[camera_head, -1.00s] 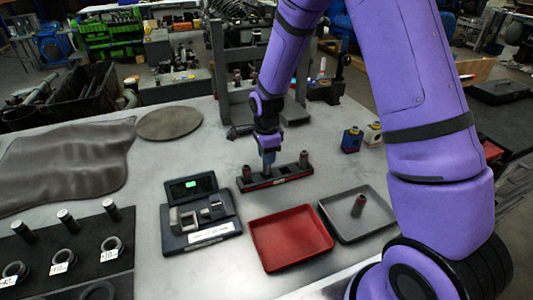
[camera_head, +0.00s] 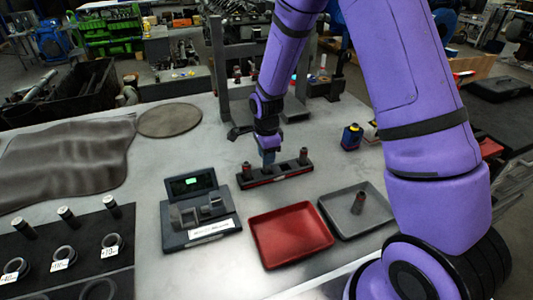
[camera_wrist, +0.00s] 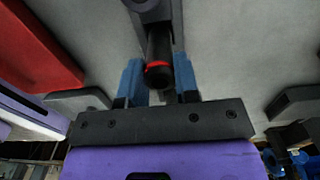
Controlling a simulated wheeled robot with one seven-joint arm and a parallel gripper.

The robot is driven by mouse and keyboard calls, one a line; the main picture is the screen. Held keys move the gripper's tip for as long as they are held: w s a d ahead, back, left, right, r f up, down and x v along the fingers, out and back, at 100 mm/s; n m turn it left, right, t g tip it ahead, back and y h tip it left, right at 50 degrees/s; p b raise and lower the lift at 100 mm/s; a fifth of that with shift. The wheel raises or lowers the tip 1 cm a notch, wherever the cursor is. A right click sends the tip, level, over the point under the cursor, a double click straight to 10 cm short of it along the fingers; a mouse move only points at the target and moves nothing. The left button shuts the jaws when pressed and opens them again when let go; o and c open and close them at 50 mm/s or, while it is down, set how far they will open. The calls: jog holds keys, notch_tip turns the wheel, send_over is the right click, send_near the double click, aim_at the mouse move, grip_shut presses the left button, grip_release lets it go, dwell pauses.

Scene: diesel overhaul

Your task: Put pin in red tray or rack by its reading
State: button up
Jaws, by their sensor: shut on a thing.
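My gripper (camera_head: 268,157) is over the middle of a dark rack (camera_head: 282,177). In the wrist view its two blue fingers (camera_wrist: 158,82) are closed on either side of a dark pin with a red band (camera_wrist: 158,48). In the head view the fingers hide this pin, so I cannot tell whether it is clear of the rack. Two other pins stand in the rack, one at the left end (camera_head: 246,171) and one at the right end (camera_head: 303,156). The red tray (camera_head: 290,236) is empty, in front of the rack. A gauge (camera_head: 200,215) has a small green display, too small to read.
A grey tray (camera_head: 340,203) holds one upright pin (camera_head: 358,203), right of the red tray. A dark board (camera_head: 75,255) with rings, labels and pins lies at front left. A press frame (camera_head: 222,75) stands behind the rack.

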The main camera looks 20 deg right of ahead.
jog(key=shift+f, duration=0.75)
dwell(0.3)
jog(key=o, duration=1.4)
jog(key=shift+r, duration=4.05)
